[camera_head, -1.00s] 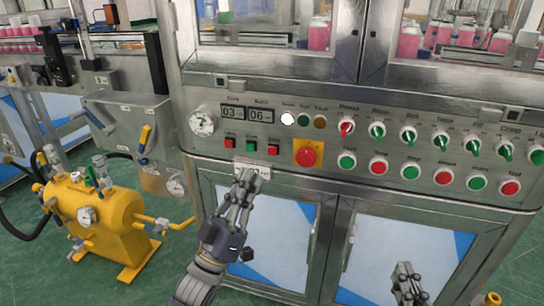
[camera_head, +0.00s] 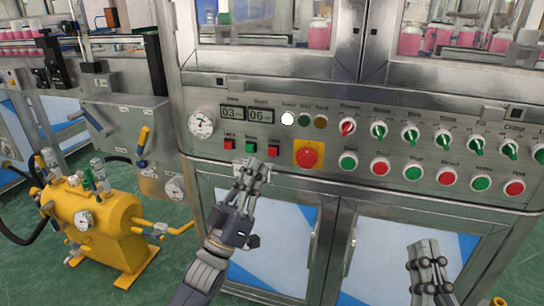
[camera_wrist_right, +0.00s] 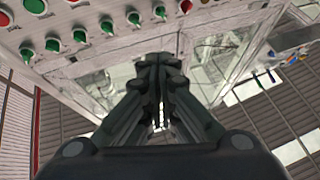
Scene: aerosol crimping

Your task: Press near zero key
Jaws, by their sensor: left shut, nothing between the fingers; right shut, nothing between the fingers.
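Three small square keys sit in a row on the steel control panel: a red key (camera_head: 228,143) at left, a green key (camera_head: 251,147) in the middle and a red key (camera_head: 273,150) at right. Their labels are too small to read, so I cannot tell which is the zero key. My left gripper (camera_head: 254,168) is shut and empty, its fingertips just below the green and right red keys in the picture; contact cannot be told. My right gripper (camera_head: 424,250) is shut and empty, low before the cabinet doors. It also shows in the right wrist view (camera_wrist_right: 160,62).
A red emergency button on a yellow plate (camera_head: 308,154) is right of the keys. Dark displays (camera_head: 246,113) are above, a gauge (camera_head: 201,124) at left. Rotary switches and round buttons (camera_head: 412,171) fill the right side. A yellow tank (camera_head: 110,228) stands lower left.

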